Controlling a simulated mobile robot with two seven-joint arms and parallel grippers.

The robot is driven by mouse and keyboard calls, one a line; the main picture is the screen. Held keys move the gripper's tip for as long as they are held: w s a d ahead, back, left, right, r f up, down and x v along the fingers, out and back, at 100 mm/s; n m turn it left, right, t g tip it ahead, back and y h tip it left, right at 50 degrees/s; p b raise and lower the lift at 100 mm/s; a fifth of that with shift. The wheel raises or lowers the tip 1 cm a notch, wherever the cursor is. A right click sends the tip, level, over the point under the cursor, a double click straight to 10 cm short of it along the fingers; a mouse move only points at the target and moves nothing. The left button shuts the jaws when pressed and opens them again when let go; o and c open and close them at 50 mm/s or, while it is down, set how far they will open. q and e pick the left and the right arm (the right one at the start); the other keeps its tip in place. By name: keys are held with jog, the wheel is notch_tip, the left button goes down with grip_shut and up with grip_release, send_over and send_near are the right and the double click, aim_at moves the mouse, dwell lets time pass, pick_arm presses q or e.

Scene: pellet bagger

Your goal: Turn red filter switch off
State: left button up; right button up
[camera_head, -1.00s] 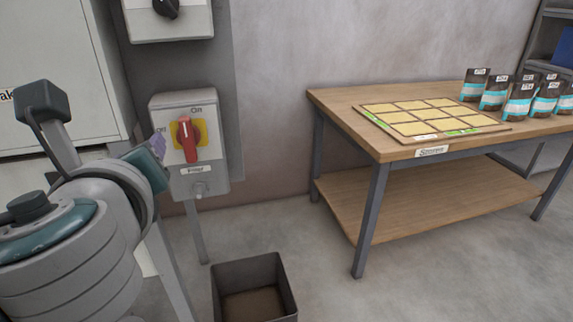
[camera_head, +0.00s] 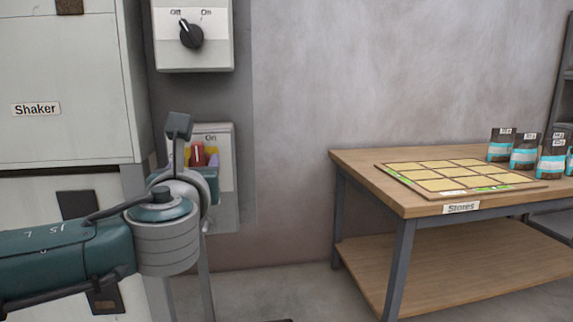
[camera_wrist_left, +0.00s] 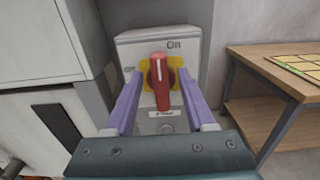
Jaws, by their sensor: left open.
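The filter switch is a light grey box (camera_head: 226,150) on a post, with a yellow plate and a red handle (camera_head: 197,152). In the left wrist view the red handle (camera_wrist_left: 160,88) stands upright with its white line up, near the "On" label; the label at the left is partly covered. My left gripper (camera_head: 199,161) is in front of the box, and my wrist hides its lower part in the head view. In the left wrist view its purple fingers (camera_wrist_left: 160,74) are open, one on each side of the handle, with gaps showing. My right gripper is not in view.
Another switch box with a black knob (camera_head: 191,35) hangs just above. A cabinet labelled "Shaker" (camera_head: 70,135) stands at the left. A wooden table (camera_head: 365,165) at the right holds a grid board (camera_head: 455,175) and several pouches (camera_head: 525,153). Floor shows between post and table.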

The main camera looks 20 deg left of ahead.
pick_arm(q)
jog(key=shift+w+a, duration=0.1)
jog(key=shift+w, duration=0.15)
grip_shut()
dwell(0.3)
